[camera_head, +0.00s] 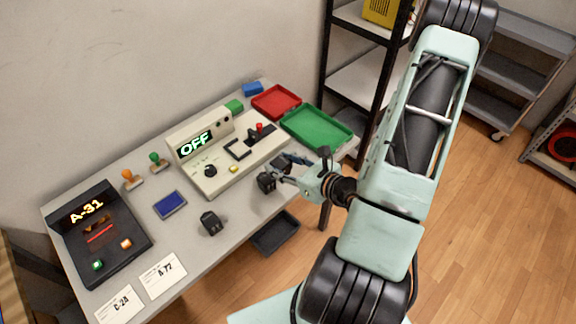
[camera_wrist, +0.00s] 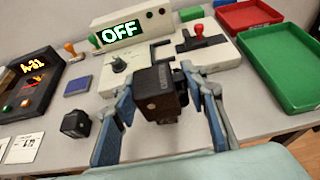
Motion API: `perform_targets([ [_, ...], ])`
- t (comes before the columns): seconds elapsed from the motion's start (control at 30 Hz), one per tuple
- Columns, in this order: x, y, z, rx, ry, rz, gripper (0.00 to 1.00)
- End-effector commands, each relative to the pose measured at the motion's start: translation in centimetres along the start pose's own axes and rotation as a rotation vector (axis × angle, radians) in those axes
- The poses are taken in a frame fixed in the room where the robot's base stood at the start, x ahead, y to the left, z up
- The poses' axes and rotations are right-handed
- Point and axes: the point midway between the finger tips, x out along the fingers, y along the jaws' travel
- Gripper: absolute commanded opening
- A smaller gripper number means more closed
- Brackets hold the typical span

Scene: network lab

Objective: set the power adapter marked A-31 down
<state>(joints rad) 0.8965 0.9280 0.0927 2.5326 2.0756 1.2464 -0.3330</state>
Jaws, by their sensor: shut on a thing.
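My gripper (camera_head: 277,177) is shut on a black, cube-like power adapter (camera_head: 266,182), over the front right part of the grey table. In the wrist view the held adapter (camera_wrist: 157,95) sits between the blue fingers of my gripper (camera_wrist: 163,88); light lettering on its side is too small to read. Whether its underside touches the table is unclear. A second black adapter (camera_head: 211,223) stands on the table to the left; it also shows in the wrist view (camera_wrist: 75,123). I cannot read a mark on it.
A black console (camera_head: 120,243) displays A-31. Two white cards (camera_head: 162,275) (camera_head: 119,304) lie at the table's front left. A beige device (camera_head: 215,180) displays OFF. Red (camera_head: 276,101) and green (camera_head: 317,127) trays stand at right. Stamps (camera_head: 132,180) and a blue pad (camera_head: 170,205) are at left.

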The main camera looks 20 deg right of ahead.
Motion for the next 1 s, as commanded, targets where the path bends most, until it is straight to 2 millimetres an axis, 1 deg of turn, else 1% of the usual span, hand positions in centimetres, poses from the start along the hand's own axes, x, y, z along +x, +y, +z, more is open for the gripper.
perform_targets([
  [0.03, 1.0, -1.4, -0.4, -0.007, -0.004, -0.005, 0.11],
  [0.1, 1.2, -1.6, -0.7, -0.004, -0.005, -0.003, 0.11],
  [0.43, 1.9, -2.5, -0.6, -0.003, -0.010, 0.001, 0.11],
  [0.93, 2.4, -3.1, -1.0, -0.005, -0.002, -0.004, 0.11],
  [1.0, 3.2, -4.3, -1.0, 0.000, -0.002, -0.003, 0.11],
])
